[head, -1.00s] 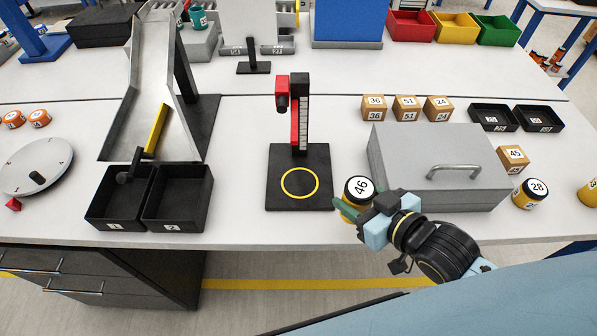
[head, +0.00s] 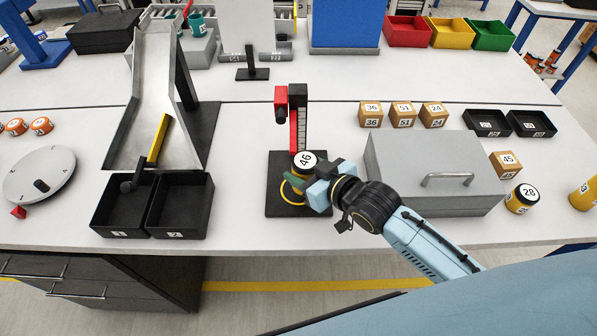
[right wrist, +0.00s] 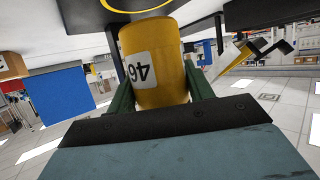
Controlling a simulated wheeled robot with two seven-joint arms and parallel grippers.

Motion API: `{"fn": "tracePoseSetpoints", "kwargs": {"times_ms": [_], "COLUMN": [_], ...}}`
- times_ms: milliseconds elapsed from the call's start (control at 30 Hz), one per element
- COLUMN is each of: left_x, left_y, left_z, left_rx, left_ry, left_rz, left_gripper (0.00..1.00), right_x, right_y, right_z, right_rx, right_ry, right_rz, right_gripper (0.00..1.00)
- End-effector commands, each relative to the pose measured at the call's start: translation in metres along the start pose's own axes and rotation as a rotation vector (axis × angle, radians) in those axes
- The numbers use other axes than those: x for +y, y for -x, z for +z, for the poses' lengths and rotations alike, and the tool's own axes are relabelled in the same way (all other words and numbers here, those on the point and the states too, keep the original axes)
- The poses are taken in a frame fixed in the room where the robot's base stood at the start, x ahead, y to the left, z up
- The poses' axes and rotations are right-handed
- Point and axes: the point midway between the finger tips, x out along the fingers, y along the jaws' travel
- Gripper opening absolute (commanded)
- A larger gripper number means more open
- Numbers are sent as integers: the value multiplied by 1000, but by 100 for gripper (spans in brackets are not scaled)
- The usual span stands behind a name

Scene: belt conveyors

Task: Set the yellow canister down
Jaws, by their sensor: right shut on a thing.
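The yellow canister marked 46 (head: 304,161) has a white top with a black rim. My right gripper (head: 303,181) is shut on it, over the black square base (head: 285,208) with a yellow ring under the red and black stand (head: 298,125). In the right wrist view the canister (right wrist: 163,75) sits upside down in the picture between the green fingers, with the yellow ring (right wrist: 135,5) at the top edge. A gap seems to show between canister and base, but contact is hard to tell. My left gripper is not in view.
A grey lidded box (head: 435,180) stands right of the stand. Another yellow canister marked 28 (head: 522,198) stands farther right. Two black bins (head: 180,207) sit left, below a metal chute (head: 150,95). Bare table lies between bins and base.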

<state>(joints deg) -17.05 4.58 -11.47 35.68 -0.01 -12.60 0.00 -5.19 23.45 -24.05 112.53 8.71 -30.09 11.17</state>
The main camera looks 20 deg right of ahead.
Motion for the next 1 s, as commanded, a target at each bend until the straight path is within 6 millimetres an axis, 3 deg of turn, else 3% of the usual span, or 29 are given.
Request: {"fn": "tracePoseSetpoints", "kwargs": {"times_ms": [200,400,867,900,1000], "left_x": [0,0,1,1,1], "left_y": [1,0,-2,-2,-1], "left_z": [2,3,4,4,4], "left_rx": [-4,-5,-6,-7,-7], "left_ry": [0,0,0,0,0], "left_rz": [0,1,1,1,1], "left_gripper": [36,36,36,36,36], "right_x": [0,0,0,0,0], "right_y": [-21,-31,-35,-34,-34], "right_z": [-8,17,27,28,27], "right_rx": [1,-3,0,-1,-1], "right_ry": [1,0,0,0,0], "right_rz": [0,0,-1,-1,-1], "right_gripper": [24,24,24,56,69]}}
